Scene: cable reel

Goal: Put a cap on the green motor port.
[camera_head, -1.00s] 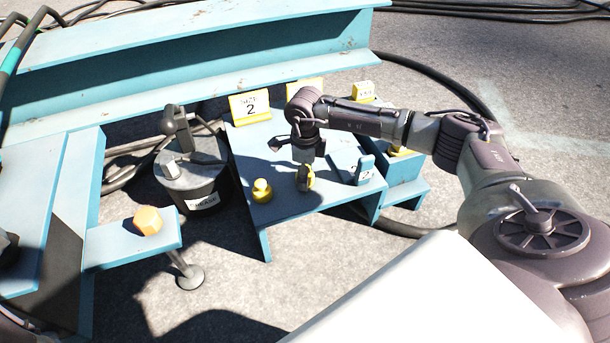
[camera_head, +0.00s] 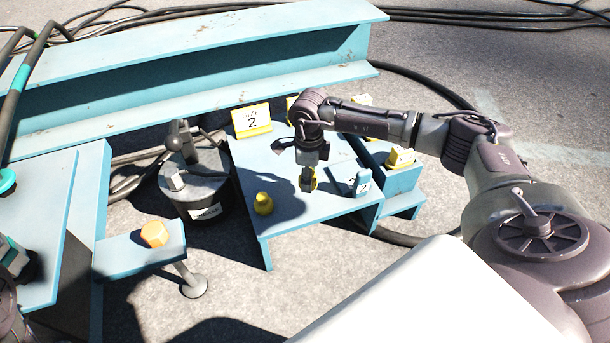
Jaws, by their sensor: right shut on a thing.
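My right gripper (camera_head: 307,184) is shut on a yellow cap (camera_head: 314,178), which is mostly hidden behind the dark fingers. It is over the blue stand (camera_head: 285,222); I cannot tell how far above the top. A second yellow cap (camera_head: 263,203) stands on the stand to the left of the gripper. At the left edge, a teal-green ring (camera_head: 6,181) and a grey and green motor-like part (camera_head: 14,258) show on a blue plate; I cannot tell which is the green motor port.
A "2" sign (camera_head: 252,120) stands at the back of the stand. A blue tag block (camera_head: 363,182) is close to the right of the gripper. A dark grease bucket (camera_head: 195,188) stands left of the stand. An orange hexagonal piece (camera_head: 154,234) sits on a blue ledge (camera_head: 130,262).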

